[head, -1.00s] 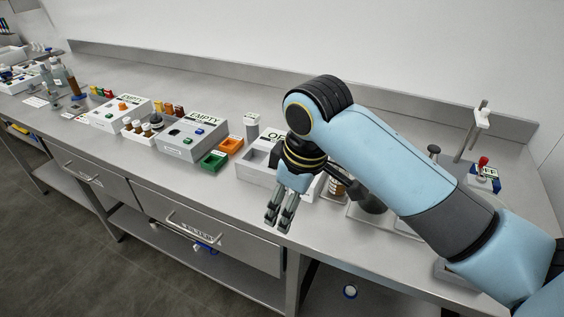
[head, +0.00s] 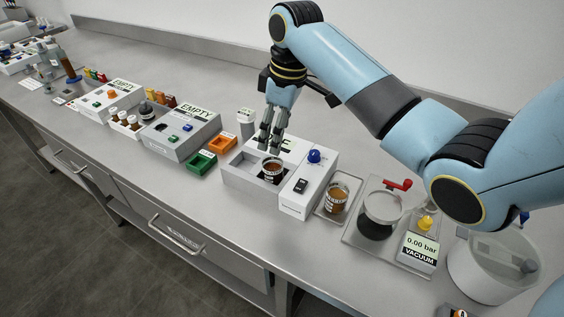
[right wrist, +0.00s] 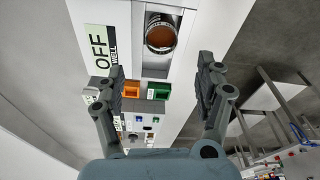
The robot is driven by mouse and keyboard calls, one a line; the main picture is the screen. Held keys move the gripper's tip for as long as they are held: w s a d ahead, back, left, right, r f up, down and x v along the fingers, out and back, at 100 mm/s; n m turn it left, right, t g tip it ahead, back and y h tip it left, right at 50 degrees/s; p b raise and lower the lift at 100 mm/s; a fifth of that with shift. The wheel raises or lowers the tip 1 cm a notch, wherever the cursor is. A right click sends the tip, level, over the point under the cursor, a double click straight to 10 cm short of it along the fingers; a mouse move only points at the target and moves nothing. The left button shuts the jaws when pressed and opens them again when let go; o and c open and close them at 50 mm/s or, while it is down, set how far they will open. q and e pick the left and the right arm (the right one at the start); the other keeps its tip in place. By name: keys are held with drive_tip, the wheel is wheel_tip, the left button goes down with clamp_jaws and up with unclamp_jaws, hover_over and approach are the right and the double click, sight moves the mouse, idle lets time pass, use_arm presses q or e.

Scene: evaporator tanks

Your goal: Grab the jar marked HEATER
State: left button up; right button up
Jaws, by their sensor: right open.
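A brown jar with a pale label (head: 272,172) stands in the recess of a white box (head: 240,184) on the bench; it also shows in the right wrist view (right wrist: 160,37). A second amber jar (head: 336,198) stands on a small tray right of the box. The jar labels are too small to read for certain. My right gripper (head: 269,147) is open and empty, pointing down just above and behind the jar in the recess, apart from it. In the right wrist view its fingers (right wrist: 162,75) are spread wide. My left gripper is out of view.
The white box carries a blue knob (head: 314,156) and a black switch. Green (head: 202,163) and orange (head: 222,145) trays and a grey box (head: 183,133) stand to its left. A vacuum unit (head: 419,252) and a clear vessel (head: 490,268) stand right. The bench front is clear.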

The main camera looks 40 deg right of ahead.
hover_over(272, 163)
drive_tip(key=s+a, duration=0.1)
drive_tip(key=s, duration=0.1)
wheel_tip(272, 163, down, 5)
wheel_tip(272, 163, down, 5)
drive_tip(key=shift+w+f+p, duration=0.1)
drive_tip(key=shift+p, duration=0.45)
drive_tip(key=c, duration=0.8)
clamp_jaws()
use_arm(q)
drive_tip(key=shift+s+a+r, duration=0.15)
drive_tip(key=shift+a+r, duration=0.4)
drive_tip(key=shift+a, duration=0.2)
